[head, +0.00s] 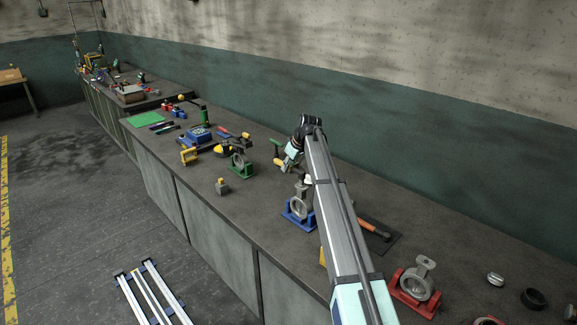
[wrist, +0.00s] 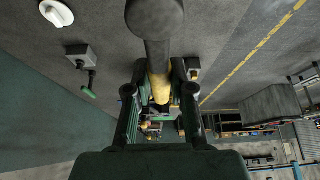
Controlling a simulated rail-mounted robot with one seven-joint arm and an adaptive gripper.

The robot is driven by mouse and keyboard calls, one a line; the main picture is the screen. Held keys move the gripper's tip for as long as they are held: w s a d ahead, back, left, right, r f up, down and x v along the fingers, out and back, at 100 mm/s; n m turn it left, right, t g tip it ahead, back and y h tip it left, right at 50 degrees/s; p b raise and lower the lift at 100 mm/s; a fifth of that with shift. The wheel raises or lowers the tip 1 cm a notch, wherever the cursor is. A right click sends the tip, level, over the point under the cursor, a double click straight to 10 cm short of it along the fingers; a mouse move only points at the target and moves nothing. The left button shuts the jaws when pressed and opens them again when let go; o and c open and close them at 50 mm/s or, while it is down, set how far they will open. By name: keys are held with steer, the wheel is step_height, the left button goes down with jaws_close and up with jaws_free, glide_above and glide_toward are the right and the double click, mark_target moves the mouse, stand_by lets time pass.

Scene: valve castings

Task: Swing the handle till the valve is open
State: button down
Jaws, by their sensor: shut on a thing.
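A grey valve casting on a blue base (head: 298,212) stands on the workbench, just below and in front of my gripper (head: 287,160) in the head view. A lever handle with a yellow grip (wrist: 158,88) and a dark rod runs between my fingers in the wrist view. My gripper (wrist: 160,98) is shut on that handle. The joint between handle and valve is partly hidden by my arm, and whether the valve is open cannot be told.
A green-based valve (head: 240,166) stands to the left and a red-based one (head: 413,285) to the right. An orange-handled tool (head: 374,227) lies on a dark mat behind my arm. A small block (head: 222,187) sits near the front edge. The wall (head: 440,130) runs behind the bench.

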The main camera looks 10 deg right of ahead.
steer(key=shift+f, duration=0.35)
steer(key=shift+f, duration=0.2)
stand_by(0.4)
steer(key=shift+f+b, duration=0.55)
steer(key=shift+f, duration=0.1)
steer(key=shift+s+a+n+g+y+b, duration=0.15)
steer(key=shift+s+a+n+g+y, duration=0.15)
steer(key=shift+n, duration=0.45)
steer(key=shift+s+a+n+g+y+b, duration=0.1)
steer(key=shift+s+a+n+g+b, duration=0.1)
steer(key=shift+s+a+n, duration=0.4)
steer(key=shift+w+d, duration=0.25)
